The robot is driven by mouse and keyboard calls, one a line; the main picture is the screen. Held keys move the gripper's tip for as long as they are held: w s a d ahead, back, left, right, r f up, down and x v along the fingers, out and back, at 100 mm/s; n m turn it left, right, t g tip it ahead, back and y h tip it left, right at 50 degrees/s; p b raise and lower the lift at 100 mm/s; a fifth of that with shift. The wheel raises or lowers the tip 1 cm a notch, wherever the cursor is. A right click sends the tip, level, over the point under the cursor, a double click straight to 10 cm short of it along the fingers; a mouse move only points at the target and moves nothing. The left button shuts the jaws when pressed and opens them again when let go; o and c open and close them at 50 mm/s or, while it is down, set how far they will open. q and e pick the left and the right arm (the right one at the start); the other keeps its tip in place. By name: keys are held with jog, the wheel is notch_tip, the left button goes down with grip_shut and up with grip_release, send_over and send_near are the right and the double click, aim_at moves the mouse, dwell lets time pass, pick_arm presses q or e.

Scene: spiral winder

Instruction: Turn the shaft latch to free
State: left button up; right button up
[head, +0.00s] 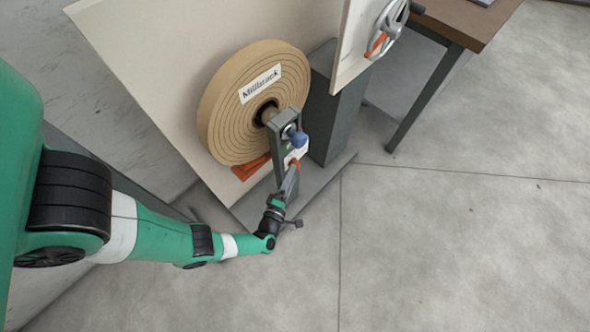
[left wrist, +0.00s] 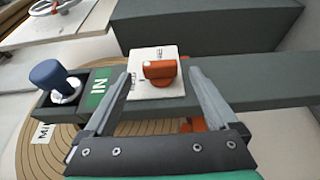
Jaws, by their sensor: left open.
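The shaft latch (left wrist: 160,72) is an orange knob with a white mark at its left end, on a white plate (left wrist: 170,92) on a dark grey arm. Its bar lies roughly across the picture in the left wrist view. The plate's lettering is partly hidden and too small to read surely. My left gripper (left wrist: 160,78) is open, with one finger on each side of the latch, apparently not touching it. In the head view, my left gripper (head: 290,182) reaches the upright arm from below. My right gripper is not in view.
A blue knob (left wrist: 48,74) and a green "IN" label (left wrist: 99,87) sit left of the plate. A tan wound roll (head: 228,115) is behind the arm. A panel with a handwheel (head: 388,28) stands at upper right, near a brown table (head: 465,18). The right floor is clear.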

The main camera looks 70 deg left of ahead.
pick_arm(q)
jog(key=x, duration=0.3)
jog(key=shift+w+a, duration=0.1)
